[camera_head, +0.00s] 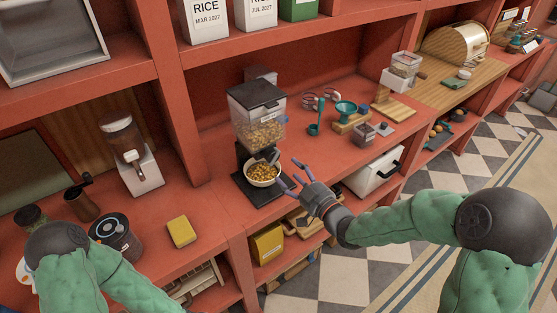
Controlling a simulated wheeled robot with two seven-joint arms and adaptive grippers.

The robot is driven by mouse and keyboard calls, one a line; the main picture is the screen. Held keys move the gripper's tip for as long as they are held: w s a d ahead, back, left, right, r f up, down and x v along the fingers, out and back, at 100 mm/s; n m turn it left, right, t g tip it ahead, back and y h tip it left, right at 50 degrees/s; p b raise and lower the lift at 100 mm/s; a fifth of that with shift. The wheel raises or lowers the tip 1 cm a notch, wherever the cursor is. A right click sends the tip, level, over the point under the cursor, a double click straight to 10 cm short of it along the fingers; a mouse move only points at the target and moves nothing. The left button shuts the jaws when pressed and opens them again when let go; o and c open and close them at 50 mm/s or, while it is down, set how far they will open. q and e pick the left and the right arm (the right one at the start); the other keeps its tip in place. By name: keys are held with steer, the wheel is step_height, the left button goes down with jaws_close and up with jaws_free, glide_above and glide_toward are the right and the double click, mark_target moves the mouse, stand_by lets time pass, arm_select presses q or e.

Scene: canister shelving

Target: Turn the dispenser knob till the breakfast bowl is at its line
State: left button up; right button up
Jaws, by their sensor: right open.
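The cereal dispenser (258,108) stands on the red shelf, its clear hopper partly filled with golden cereal. The breakfast bowl (262,174) is white and sits on the dispenser's dark base, holding cereal. The fill line is too small to make out. The knob is not clearly visible; a small grey part shows just above the bowl. My right gripper (287,175) is open and empty, just right of the bowl, its fingers pointing left toward the dispenser. My left arm comes in at the lower left, and its gripper is not in view.
Right of the dispenser are a teal funnel (346,108), a teal scoop (315,128) and small jars. A white bin (374,174) sits below on the right.

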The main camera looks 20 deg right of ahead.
mark_target(275, 160)
steer(key=x, duration=0.7)
steer(key=shift+w+a+f+b, duration=0.1)
steer(key=shift+w+a+b, duration=0.05)
steer(key=shift+w+b, duration=0.2)
steer(key=c, duration=1.1)
steer(key=shift+s+f, duration=0.1)
steer(key=shift+f, duration=0.05)
